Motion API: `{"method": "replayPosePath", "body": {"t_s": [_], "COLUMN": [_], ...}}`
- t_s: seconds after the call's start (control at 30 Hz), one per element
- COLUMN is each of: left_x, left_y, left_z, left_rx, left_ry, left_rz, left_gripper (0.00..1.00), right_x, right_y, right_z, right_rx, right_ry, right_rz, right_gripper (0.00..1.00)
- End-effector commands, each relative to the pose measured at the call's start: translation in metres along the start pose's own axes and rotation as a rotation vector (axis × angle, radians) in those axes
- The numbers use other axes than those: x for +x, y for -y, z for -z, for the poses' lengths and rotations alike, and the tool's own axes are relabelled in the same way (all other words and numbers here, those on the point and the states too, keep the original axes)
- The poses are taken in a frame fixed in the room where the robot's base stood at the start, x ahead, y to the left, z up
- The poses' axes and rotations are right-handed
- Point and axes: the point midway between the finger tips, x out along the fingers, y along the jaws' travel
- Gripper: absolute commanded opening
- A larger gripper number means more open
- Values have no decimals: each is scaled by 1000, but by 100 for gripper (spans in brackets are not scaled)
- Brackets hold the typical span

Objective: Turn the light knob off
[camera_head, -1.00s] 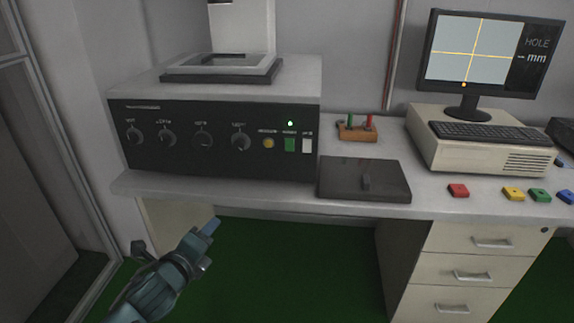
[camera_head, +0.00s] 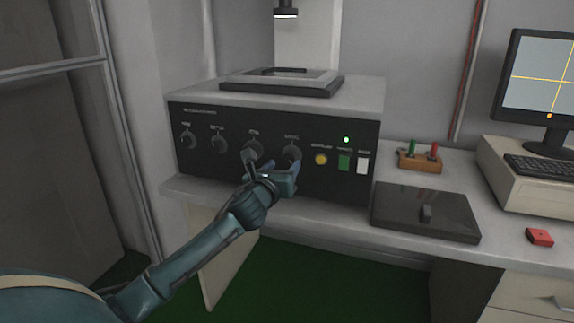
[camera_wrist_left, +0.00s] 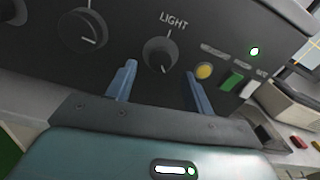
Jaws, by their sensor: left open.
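The light knob (camera_head: 291,154) is the rightmost dark round knob on the black front panel. In the left wrist view the light knob (camera_wrist_left: 160,54) sits under the word LIGHT, its pale mark pointing down. My left gripper (camera_head: 272,166) is open in front of the panel, just below the knob. In the left wrist view its blue fingers (camera_wrist_left: 160,74) stand to the left and right of the knob with gaps, not closed on it. Whether the fingertips reach around its sides is hard to tell. My right gripper is out of view.
Other knobs (camera_head: 218,143) lie left on the panel. A yellow button (camera_head: 320,159), a green switch (camera_head: 344,163) and a white switch (camera_head: 363,164) are to the right, under a lit green lamp (camera_head: 346,140). A dark flat box (camera_head: 400,212) sits on the bench.

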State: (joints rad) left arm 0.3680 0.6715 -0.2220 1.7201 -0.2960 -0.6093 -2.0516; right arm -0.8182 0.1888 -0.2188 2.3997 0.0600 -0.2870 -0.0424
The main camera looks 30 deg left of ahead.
Motion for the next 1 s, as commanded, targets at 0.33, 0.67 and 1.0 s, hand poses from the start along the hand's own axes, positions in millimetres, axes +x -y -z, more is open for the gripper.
{"method": "replayPosePath", "body": {"t_s": [0.33, 0.67, 1.0], "left_x": [33, 34, 34], "left_y": [1, 1, 0], "left_z": [0, 0, 0], "left_rx": [-1, -1, -1], "left_ry": [-1, -1, -1], "left_rz": [1, 1, 1], "left_gripper": [52, 49, 21], "right_x": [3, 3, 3], "right_y": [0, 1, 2], "right_z": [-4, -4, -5], "right_rx": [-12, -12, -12], "right_ry": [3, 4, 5], "right_rz": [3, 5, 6], "right_gripper": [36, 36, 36]}}
